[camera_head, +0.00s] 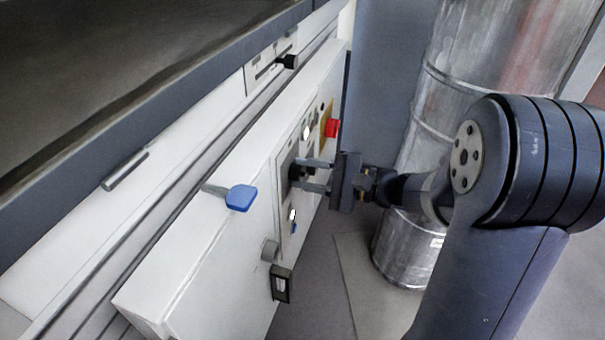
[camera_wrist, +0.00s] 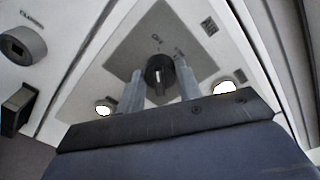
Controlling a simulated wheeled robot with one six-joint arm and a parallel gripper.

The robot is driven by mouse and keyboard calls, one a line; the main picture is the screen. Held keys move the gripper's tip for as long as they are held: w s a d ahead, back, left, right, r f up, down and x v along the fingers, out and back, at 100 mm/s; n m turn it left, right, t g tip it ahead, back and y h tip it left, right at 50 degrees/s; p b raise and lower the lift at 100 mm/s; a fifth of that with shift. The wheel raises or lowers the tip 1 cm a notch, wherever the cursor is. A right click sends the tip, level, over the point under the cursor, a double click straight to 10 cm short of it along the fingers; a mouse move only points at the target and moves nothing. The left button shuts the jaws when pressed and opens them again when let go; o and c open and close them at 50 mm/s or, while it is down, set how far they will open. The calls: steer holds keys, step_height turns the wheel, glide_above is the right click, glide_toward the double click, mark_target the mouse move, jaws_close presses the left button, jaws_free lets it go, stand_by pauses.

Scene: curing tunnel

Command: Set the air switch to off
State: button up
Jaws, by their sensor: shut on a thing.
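A black rotary knob (camera_wrist: 158,68) sits on a grey square plate (camera_wrist: 122,58) on the white control panel; it looks like the air switch. Small markings stand by the knob on the plate, too blurred to read surely. My gripper (camera_wrist: 160,78) has one finger on each side of the knob and is shut on it. In the head view my gripper (camera_head: 308,177) reaches the panel from the right, and its fingers partly hide the knob. The knob's pointer setting is hard to tell.
A blue-handled lever (camera_head: 240,198) sticks out of the panel (camera_head: 200,265) to the left. A red button (camera_head: 332,128) is above my gripper. A grey round knob (camera_head: 270,251) and a dark latch (camera_head: 281,284) are lower. A metal drum (camera_head: 405,250) stands behind my arm.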

steer(key=o, duration=1)
steer(key=shift+c, duration=0.2)
steer(key=p+v, duration=0.2)
steer(key=v, duration=0.8)
steer(key=shift+d+p, duration=0.35)
steer(key=shift+p, duration=0.05)
steer(key=shift+s+r, duration=0.15)
steer(key=b+x, duration=0.2)
steer(key=x, duration=0.8)
steer(key=shift+a+b, duration=0.35)
